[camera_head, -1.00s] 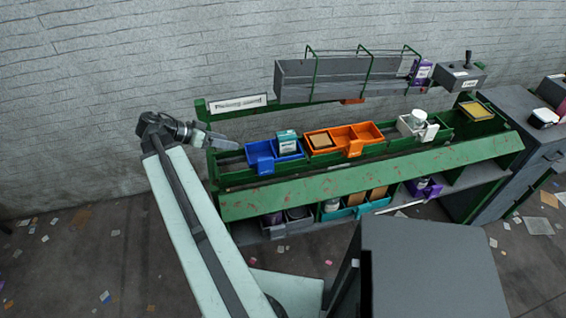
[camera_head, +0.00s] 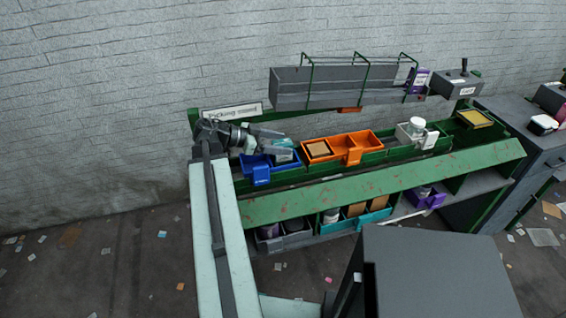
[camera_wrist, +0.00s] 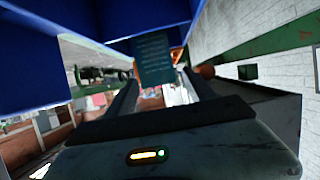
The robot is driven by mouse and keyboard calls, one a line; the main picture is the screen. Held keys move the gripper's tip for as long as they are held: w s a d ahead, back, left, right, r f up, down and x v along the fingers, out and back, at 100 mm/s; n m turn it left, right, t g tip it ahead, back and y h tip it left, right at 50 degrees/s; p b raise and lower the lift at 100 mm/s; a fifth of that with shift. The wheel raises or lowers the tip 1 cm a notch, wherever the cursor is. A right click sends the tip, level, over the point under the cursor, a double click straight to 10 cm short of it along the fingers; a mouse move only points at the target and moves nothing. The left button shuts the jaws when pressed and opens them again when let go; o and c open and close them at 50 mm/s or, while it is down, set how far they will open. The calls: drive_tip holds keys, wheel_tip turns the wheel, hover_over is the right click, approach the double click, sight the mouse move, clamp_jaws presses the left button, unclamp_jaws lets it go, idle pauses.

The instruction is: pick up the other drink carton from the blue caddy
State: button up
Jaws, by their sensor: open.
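The blue caddy (camera_head: 262,175) sits at the left end of the green belt bench. One teal and white drink carton (camera_head: 282,156) stands in its right part, partly hidden by my gripper (camera_head: 286,143). My gripper is open, with its fingers reaching over the caddy at the carton. In the wrist view, the teal carton (camera_wrist: 153,60) shows between the fingertips of my gripper (camera_wrist: 160,72), and I cannot tell whether they touch it. The blue caddy (camera_wrist: 40,50) fills the upper left there. My arm hides the caddy's left back part.
An orange caddy (camera_head: 354,156) with a brown box (camera_head: 318,149) stands right beside the blue one. Farther right are a white caddy (camera_head: 428,142) and a yellow-topped item (camera_head: 474,118). A grey trough (camera_head: 340,86) hangs above the bench, with a brick wall behind.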

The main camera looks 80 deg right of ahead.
drive_tip(key=shift+x, duration=0.8)
clamp_jaws()
drive_tip(key=shift+r, duration=0.15)
wheel_tip(320, 180, up, 10)
drive_tip(key=p, duration=1)
drive_tip(key=shift+w, duration=0.1)
